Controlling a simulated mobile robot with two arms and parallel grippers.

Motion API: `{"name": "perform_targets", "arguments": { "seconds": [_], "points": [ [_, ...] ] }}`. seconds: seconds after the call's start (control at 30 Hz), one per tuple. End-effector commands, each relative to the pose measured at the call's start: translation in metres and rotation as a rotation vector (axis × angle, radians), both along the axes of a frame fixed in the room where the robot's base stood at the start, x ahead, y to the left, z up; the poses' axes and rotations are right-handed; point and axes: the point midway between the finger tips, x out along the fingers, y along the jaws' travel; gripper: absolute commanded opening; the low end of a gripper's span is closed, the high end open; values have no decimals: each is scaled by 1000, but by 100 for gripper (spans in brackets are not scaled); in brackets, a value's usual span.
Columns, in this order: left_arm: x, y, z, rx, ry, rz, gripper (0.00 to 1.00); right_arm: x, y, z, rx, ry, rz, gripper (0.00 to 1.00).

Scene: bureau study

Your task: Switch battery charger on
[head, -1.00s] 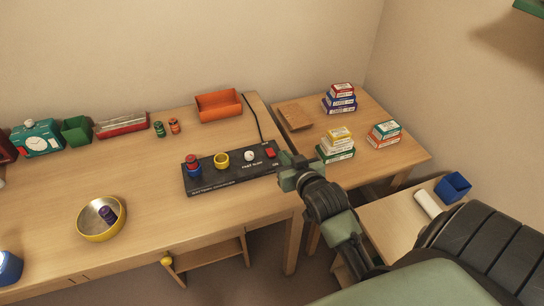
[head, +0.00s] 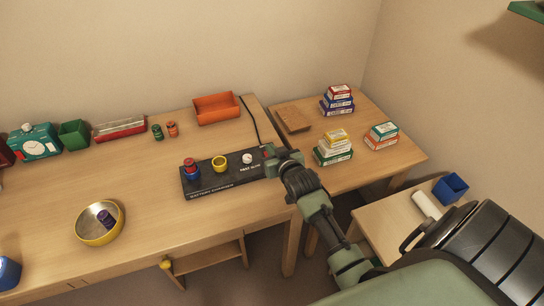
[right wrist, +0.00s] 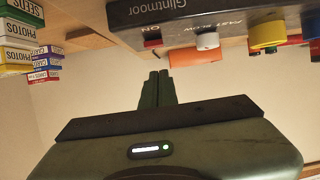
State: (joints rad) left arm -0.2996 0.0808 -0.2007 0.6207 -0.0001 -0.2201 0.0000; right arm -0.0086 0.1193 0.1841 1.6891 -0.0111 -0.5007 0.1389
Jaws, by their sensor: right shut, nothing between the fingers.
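The battery charger (head: 222,182) is a long black box on the desk, marked BATTERY CHARGER on its front. It carries a white knob (head: 247,158), a yellow ring-shaped holder (head: 219,162) and a blue holder with a red item (head: 190,166). In the right wrist view the charger (right wrist: 190,14) appears upside down, with its red switch (right wrist: 152,43) beside the white knob. My right gripper (head: 270,153) is shut and empty at the charger's right end, partly hiding the switch area in the head view. Its fingertips (right wrist: 158,76) show close to the switch; contact cannot be told. My left gripper is out of view.
An orange bin (head: 217,107) stands behind the charger, with a black cable (head: 250,122) beside it. Stacked boxes (head: 333,148) are on the side table to the right. A yellow bowl (head: 82,232) holds a dark cylinder. The desk's middle is clear.

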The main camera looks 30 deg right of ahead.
Motion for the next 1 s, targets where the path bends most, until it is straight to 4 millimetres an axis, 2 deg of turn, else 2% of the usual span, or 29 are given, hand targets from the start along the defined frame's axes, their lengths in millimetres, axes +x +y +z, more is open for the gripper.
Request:
{"name": "perform_targets", "arguments": {
  "seconds": [0.03, 0.2, 0.6, 0.7, 1.0],
  "points": [
    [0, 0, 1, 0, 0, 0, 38, -3, 1, -10, 2, 6, 0, 0],
    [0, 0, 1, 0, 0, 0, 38, -4, 1, -24, 1, 2, 0, 0],
    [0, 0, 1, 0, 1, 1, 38, -5, 2, -28, 0, 2, 0, 0],
    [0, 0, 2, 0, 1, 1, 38, -8, 2, -38, 2, 4, 0, 0],
    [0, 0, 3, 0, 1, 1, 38, -7, 2, -34, 1, 3, 0, 0]
  ]
}}
